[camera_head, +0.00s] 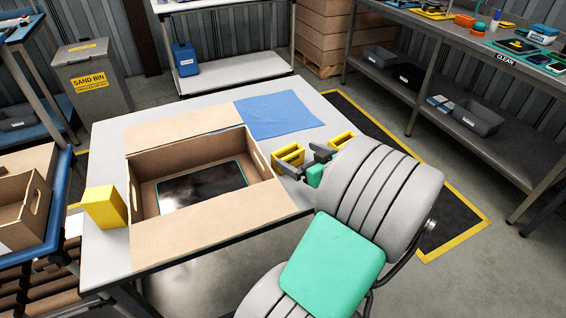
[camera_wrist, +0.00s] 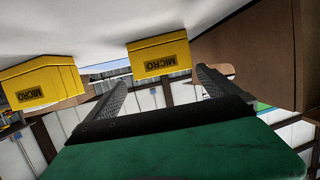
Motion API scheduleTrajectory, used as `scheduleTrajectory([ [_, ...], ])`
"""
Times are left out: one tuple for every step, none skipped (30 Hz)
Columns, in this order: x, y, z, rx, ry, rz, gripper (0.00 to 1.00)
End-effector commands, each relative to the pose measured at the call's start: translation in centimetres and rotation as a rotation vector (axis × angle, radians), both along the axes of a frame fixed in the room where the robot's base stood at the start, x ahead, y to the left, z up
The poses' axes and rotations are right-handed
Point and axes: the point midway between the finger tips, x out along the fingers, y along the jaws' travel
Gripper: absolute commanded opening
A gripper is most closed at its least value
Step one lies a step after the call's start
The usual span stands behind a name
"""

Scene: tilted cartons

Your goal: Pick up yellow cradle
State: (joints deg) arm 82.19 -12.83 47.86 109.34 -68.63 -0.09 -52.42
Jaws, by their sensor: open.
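A yellow cradle (camera_head: 289,156) stands on the table just right of the open carton. A second yellow cradle (camera_head: 341,140) stands a little further right, and a yellow block (camera_head: 106,207) stands left of the carton. My gripper (camera_head: 304,161) is open and empty at the table's right edge, close to the first cradle. In the wrist view, which looks upside down, two yellow cradles marked MICRO show, one near the centre (camera_wrist: 160,56) and one at left (camera_wrist: 42,82). The centre one lies beyond and between my open fingers (camera_wrist: 158,90). Contact cannot be seen.
The open carton (camera_head: 215,220) holds a dark, glossy panel (camera_head: 203,187). A blue cloth (camera_head: 277,115) lies flat behind it on the grey table (camera_head: 105,250). A sand bin (camera_head: 90,80) stands at back left, and a workbench (camera_head: 460,50) at back right.

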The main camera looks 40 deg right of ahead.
Motion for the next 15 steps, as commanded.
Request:
scheduleTrajectory([
  [0.2,0.0,-0.3,0.0,0.0,0.001,1.0],
  [0.4,0.0,-0.4,0.001,0.0,0.003,1.0],
  [0.9,0.1,-0.5,0.002,0.001,0.005,1.0],
  [1.3,0.1,-0.5,0.001,0.001,0.006,1.0],
  [1.7,0.1,-0.6,0.001,0.0,0.006,1.0],
  [2.3,0.1,-0.8,0.002,0.001,0.009,1.0],
  [2.7,0.1,-0.9,0.001,0.001,0.008,1.0],
  [3.1,0.1,-1.0,0.001,0.001,0.008,1.0],
  [3.7,0.2,-1.1,0.001,0.001,0.008,1.0],
  [4.2,0.2,-1.3,0.002,0.0,0.009,1.0],
  [4.7,0.3,-1.5,0.003,0.002,0.009,1.0],
  [5.5,0.3,-1.6,0.002,0.0,0.009,1.0],
  [6.0,0.3,-1.8,0.002,0.001,0.009,1.0],
  [6.5,0.2,-2.0,0.001,0.002,0.007,1.0],
  [7.0,0.1,-2.2,0.001,0.0,0.006,1.0],
])
